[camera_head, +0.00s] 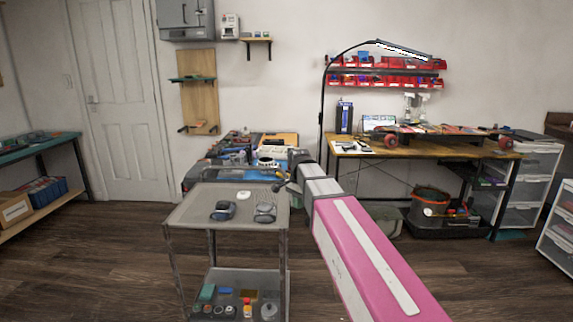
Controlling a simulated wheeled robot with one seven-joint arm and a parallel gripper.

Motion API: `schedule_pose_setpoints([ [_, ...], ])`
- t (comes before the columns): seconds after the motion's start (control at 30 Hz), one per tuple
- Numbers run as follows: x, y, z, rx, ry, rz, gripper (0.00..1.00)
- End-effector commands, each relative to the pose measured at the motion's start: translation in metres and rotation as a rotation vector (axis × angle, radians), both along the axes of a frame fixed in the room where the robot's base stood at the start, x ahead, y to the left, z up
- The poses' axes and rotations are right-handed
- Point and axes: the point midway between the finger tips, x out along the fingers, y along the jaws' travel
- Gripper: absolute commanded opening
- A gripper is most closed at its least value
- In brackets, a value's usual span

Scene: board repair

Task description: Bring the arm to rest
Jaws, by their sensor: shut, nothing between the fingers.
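My arm (365,255), pink and white, reaches from the bottom right up toward the middle of the view. My gripper (279,187) is at its far end, small and dark. It appears just above or beyond the right rear corner of the grey cart (185,212); the exact gap cannot be told. The gripper is shut with nothing seen in it. The fingertips are small and partly merge with the dark things behind.
A cluttered blue bench (190,180) stands behind. A wooden workbench (400,149) with a skateboard (440,130) and lamp is at right. Floor left of the cart is clear.

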Motion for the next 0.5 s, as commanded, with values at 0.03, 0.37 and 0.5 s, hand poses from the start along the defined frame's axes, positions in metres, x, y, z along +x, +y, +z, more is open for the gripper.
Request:
schedule_pose_setpoints([
  [0.03, -0.008, -0.008, -0.014, -0.001, 0.004, 0.03, 0.0],
  [0.37, -0.064, -0.073, -0.119, 0.0, 0.004, 0.359, 0.0],
  [0.5, -0.095, -0.098, -0.159, -0.001, 0.003, 0.511, 0.0],
])
